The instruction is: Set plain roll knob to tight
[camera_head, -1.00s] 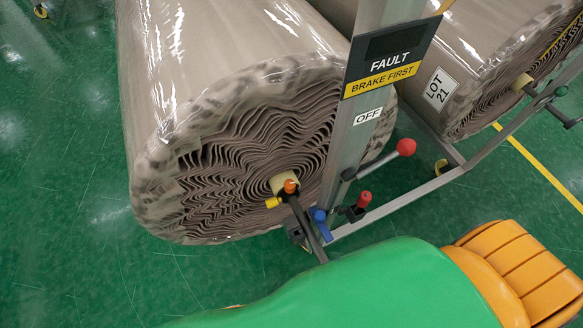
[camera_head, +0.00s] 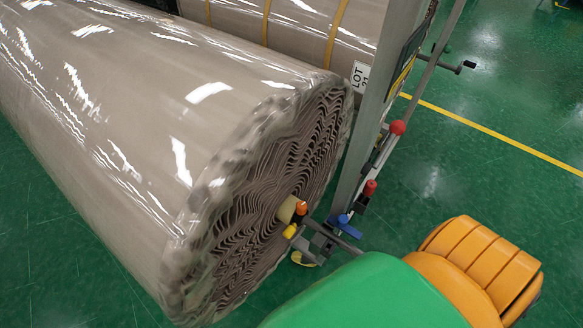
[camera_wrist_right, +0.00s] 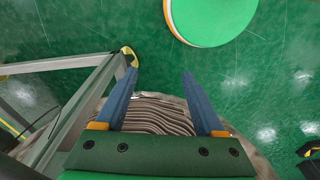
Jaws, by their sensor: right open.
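The plain roll (camera_head: 110,110), beige in clear wrap with no straps, fills the left of the head view. At its core end are an orange knob (camera_head: 302,208) and a yellow knob (camera_head: 290,231). On the stand beside it are a blue knob (camera_head: 344,219), a small red knob (camera_head: 370,187) and a red ball lever (camera_head: 397,127). I cannot tell the knob's setting. My right gripper (camera_wrist_right: 159,72) is open and empty in the right wrist view, with the roll's pleated end (camera_wrist_right: 160,112) showing between its blue fingers. My left gripper is out of view.
A second roll (camera_head: 300,42) with yellow straps and a LOT label lies behind. A grey metal post (camera_head: 375,105) stands at the plain roll's end; the stand frame (camera_wrist_right: 85,115) is left of my fingers. Green floor (camera_head: 480,170) with a yellow line is open at right.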

